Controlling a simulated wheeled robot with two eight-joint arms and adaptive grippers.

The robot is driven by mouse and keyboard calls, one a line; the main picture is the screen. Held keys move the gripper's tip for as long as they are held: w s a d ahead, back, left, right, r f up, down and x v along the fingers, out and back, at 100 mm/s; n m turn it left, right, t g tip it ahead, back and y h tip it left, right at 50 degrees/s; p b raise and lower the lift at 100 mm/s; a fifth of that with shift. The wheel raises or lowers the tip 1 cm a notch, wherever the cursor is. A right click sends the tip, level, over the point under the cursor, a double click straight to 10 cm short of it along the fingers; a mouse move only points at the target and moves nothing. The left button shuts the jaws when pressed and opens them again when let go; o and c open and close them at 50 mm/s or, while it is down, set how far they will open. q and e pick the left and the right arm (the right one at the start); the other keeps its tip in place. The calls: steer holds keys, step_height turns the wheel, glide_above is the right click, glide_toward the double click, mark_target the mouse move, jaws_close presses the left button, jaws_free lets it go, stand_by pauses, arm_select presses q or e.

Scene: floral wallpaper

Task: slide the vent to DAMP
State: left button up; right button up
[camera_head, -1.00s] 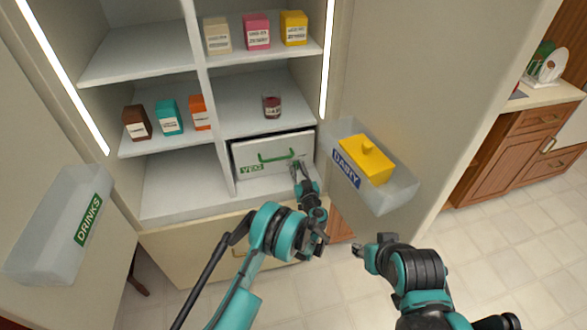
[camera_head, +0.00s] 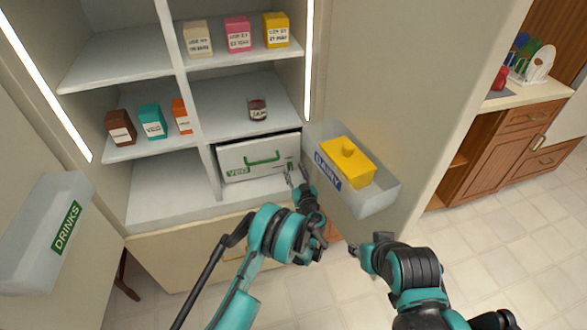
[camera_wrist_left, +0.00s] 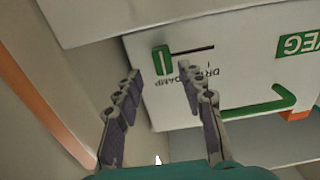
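The vent is a small green slider (camera_wrist_left: 162,62) on the white VEG drawer front (camera_wrist_left: 235,50). In the left wrist view, which is upside down, it sits at the left end of a dark slot. DRY and DAMP lettering is partly hidden by a finger. In the head view the slider (camera_head: 290,166) is near the drawer's right edge. My left gripper (camera_wrist_left: 164,78) is open and empty. Its fingertips are apart, one on each side of the slider's lower end; contact cannot be told. My right gripper (camera_head: 354,250) hangs in front of the fridge; its finger opening is too small to tell.
The drawer has a green handle (camera_head: 263,158). The open door's DAIRY bin (camera_head: 372,203), holding a yellow dish (camera_head: 347,165), is close right of my left gripper. A jam jar (camera_head: 257,109) stands on the shelf above. The DRINKS bin (camera_head: 40,240) is far left.

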arm_select(q)
steer(key=v, duration=0.6)
stand_by(0.4)
